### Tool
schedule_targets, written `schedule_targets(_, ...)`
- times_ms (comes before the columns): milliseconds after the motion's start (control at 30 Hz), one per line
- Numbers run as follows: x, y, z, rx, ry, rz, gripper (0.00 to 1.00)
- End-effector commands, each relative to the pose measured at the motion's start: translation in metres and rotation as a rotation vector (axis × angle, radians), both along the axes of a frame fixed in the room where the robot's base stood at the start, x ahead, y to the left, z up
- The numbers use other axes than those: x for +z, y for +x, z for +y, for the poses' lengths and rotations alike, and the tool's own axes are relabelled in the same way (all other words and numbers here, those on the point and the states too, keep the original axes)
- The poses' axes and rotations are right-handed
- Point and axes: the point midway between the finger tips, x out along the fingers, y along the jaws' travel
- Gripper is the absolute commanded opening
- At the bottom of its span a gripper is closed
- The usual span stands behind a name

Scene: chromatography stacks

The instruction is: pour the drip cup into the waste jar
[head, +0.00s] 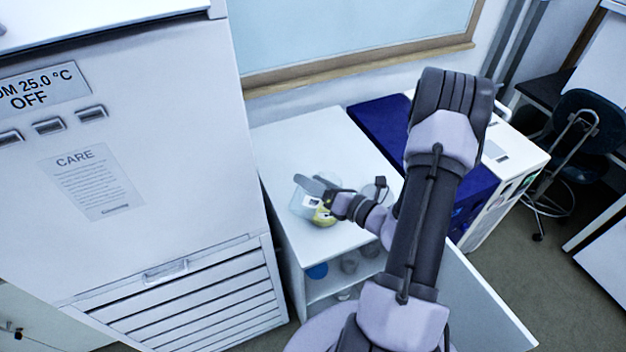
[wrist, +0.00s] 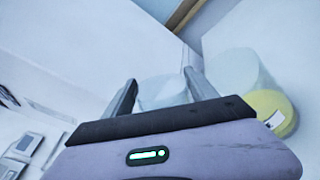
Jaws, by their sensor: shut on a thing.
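My gripper (wrist: 160,88) is shut on a clear, pale drip cup (wrist: 163,93), which shows between the two fingers in the wrist view. I cannot tell what is in the cup or how far it is tilted. In the head view my gripper (head: 318,187) is over the white counter, and the cup cannot be made out there. The waste jar (wrist: 238,72) is a pale translucent cylinder with a yellow part and a white label, just right of my gripper in the wrist view. In the head view the jar (head: 301,206) stands on the counter, partly hidden by my gripper.
A tall white cabinet (head: 130,150) borders the white counter (head: 290,150) on the left. A small clear vessel (head: 372,189) stands right of my gripper, partly behind my arm. Shelves below hold a blue round thing (head: 317,271) and grey ones. A dark blue surface lies at right.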

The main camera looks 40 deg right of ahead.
Motion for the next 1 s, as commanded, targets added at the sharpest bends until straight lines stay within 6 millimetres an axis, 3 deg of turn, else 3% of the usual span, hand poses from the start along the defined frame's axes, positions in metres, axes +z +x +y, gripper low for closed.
schedule_targets(1000,-0.0006,0.0012,-0.0045,-0.001,0.146,0.043,0.0)
